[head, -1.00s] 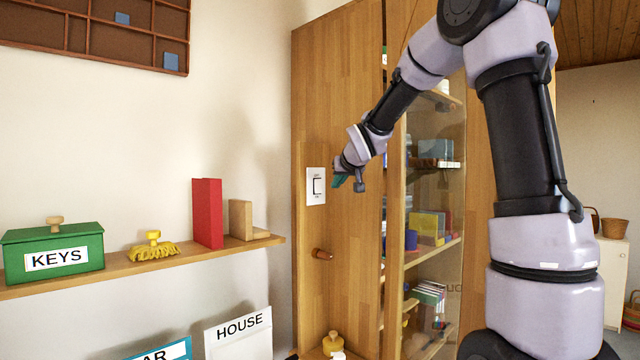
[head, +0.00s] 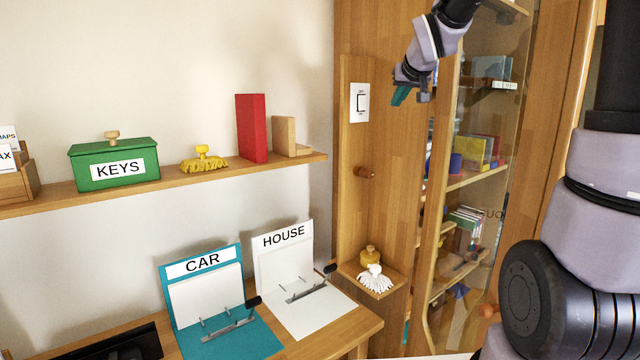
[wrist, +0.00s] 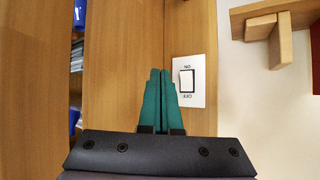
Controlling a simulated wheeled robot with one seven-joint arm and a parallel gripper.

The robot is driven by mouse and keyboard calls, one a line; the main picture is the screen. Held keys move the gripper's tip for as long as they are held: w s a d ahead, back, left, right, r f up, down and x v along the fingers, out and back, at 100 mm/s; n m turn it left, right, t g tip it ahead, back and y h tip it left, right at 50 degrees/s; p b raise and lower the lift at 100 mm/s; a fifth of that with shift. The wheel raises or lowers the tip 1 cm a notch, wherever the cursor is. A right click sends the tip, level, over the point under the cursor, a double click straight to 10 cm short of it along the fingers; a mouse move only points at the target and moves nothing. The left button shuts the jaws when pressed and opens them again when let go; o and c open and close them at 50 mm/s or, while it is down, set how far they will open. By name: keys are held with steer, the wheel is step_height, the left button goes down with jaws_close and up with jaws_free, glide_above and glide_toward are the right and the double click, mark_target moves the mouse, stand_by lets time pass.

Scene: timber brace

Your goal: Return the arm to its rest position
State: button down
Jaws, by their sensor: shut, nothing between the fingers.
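My gripper (head: 402,94) is in the upper right of the head view, in front of the wooden cabinet side. It is to the right of a white wall switch (head: 359,103). In the wrist view my gripper (wrist: 157,74) has its two green fingers together with nothing between them. The switch (wrist: 188,80) shows there just right of the fingertips. I cannot tell from the frames how far the fingertips are from the panel. My upper arm links fill the right side of the head view.
A glass-door cabinet (head: 520,130) stands at the right. A shelf (head: 200,185) holds a green KEYS box (head: 114,163), a yellow brush (head: 203,159) and a red block (head: 252,128). CAR (head: 202,264) and HOUSE (head: 284,237) clipboards stand below.

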steer(key=s+d+f+m+g, duration=0.1)
steer(key=s+f+m+g, duration=0.1)
steer(key=s, duration=1.3)
steer(key=s+d+f+m+g+y, duration=0.1)
steer(key=s+f+m+g, duration=0.1)
steer(key=s, duration=1.3)
steer(key=shift+s+f, duration=0.4)
steer(key=shift+f, duration=0.15)
